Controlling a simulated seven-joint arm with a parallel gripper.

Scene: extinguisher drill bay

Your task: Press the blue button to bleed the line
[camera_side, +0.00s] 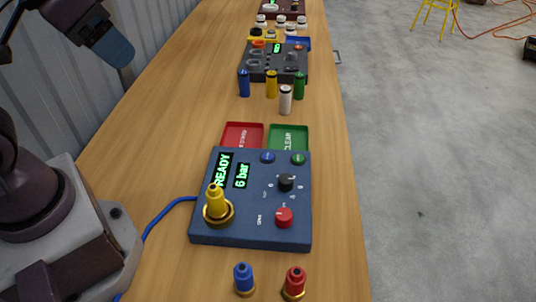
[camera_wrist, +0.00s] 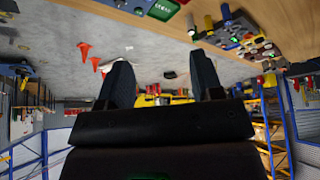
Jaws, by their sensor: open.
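The blue button (camera_side: 267,157) is a small round cap near the top edge of the dark blue control panel (camera_side: 240,238). A green button (camera_side: 298,158) sits to its right. The panel's displays (camera_side: 232,172) read "READY" and "6 bar". A yellow fitting (camera_side: 215,200) stands upright in a brass ring on the panel. My gripper (camera_wrist: 161,62) is open and empty in the wrist view, its two dark fingers apart. In the side view, part of my arm end shows high at the upper left, well away from the panel. The blue button is not discernible in the wrist view.
A black knob (camera_side: 286,182) and a red knob (camera_side: 284,217) are below the buttons. Red (camera_side: 242,134) and green (camera_side: 289,136) trays lie behind the panel. Loose blue (camera_side: 244,278) and red (camera_side: 294,281) fittings stand in front. Several coloured cylinders stand farther back.

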